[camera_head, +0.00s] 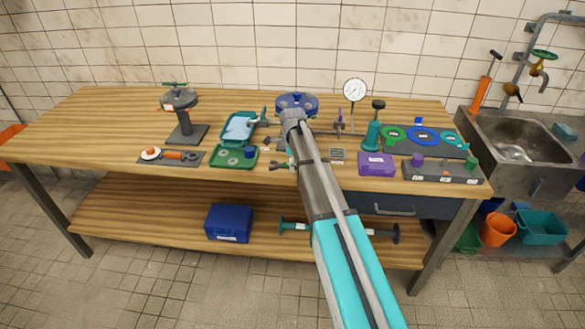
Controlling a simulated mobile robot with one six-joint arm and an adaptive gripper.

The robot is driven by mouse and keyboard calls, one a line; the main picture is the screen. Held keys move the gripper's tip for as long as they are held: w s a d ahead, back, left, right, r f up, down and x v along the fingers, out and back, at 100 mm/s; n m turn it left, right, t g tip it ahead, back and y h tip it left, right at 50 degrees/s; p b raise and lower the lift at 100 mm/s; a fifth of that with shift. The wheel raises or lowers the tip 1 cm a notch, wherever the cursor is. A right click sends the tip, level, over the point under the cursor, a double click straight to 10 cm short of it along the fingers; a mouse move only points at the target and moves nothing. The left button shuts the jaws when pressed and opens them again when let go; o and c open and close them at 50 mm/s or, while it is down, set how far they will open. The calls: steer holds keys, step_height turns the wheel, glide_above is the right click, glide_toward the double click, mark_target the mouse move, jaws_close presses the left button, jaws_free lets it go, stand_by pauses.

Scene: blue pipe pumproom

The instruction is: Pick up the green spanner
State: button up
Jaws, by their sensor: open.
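My arm reaches up from the bottom over the workbench, and its wrist hides part of the bench middle. My gripper (284,152) is near the wrist, over the middle of the bench; it is open, small and largely hidden. I cannot make out a green spanner for certain. A small dark forked shape (279,167) shows just left of the arm; I cannot tell what it is. Something small and teal lies close above it. An orange-handled tool (180,155) lies on a dark board at the left. Nothing shows held in the gripper.
The wooden workbench (105,135) holds a pedestal (185,130), a green tray (222,160), a purple box (376,164), a dial gauge (355,90) and a dark mat with rings (408,150). A sink (515,140) stands at right. The bench's left end is clear.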

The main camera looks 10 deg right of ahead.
jaws_close()
stand_by(0.5)
steer(key=shift+r, duration=0.15)
step_height(320, 180, up, 3)
steer(key=p, duration=0.3)
steer(key=s+r+p, duration=0.9)
steer(key=s+p, duration=0.1)
steer(key=s, duration=0.4)
steer(key=shift+a+r, duration=0.2)
steer(key=shift+r, duration=0.15)
stand_by(0.3)
